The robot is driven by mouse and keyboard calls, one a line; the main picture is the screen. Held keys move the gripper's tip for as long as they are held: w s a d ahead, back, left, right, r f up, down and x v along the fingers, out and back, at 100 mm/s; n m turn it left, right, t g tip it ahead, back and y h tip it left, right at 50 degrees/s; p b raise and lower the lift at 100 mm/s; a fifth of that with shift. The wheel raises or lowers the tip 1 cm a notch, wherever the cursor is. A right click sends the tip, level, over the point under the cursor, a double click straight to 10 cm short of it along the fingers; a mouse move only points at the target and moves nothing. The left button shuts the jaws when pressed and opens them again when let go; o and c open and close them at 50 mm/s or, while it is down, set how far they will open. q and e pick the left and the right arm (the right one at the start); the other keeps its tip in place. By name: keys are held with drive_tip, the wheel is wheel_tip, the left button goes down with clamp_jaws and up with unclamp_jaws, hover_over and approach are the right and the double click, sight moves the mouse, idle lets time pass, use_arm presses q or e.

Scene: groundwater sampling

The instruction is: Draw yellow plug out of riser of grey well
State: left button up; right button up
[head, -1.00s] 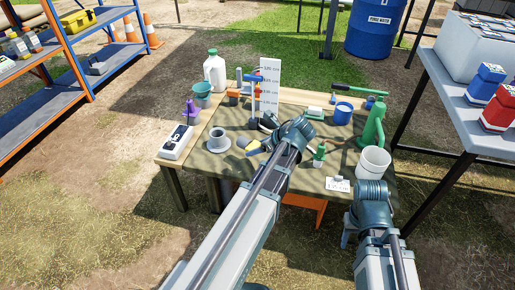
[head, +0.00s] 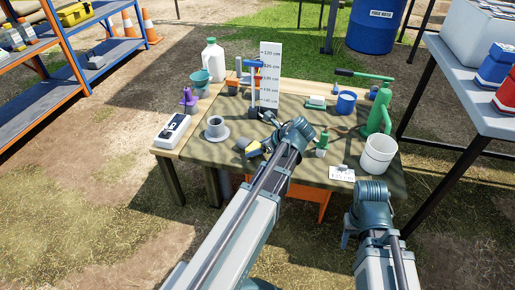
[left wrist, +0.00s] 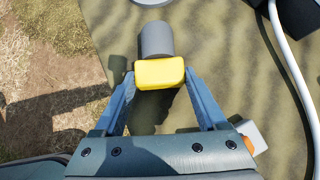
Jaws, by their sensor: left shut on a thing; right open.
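The yellow plug (left wrist: 160,73) is between the two fingers of my left gripper (left wrist: 160,88), which is shut on it. A grey cylinder (left wrist: 156,40) adjoins the plug's far side and looks like its lower body. In the head view the plug (head: 254,150) is right of and in front of the grey well (head: 215,125), apart from it. The well's upright riser stands on a round grey base, with a dark opening on top. My right gripper (head: 348,232) is partly hidden behind its wrist, in front of the table's right side, empty.
Shelves stand left and right.

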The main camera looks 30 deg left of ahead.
use_arm(q)
drive_tip(key=shift+f, duration=0.15)
drive_tip(key=o, duration=1.1)
drive_tip(key=shift+o, duration=0.2)
drive_tip(key=p+v, duration=0.9)
drive_tip(key=v, duration=0.5)
drive_tip(key=shift+p, duration=0.3)
drive_tip(key=shift+f, duration=0.1)
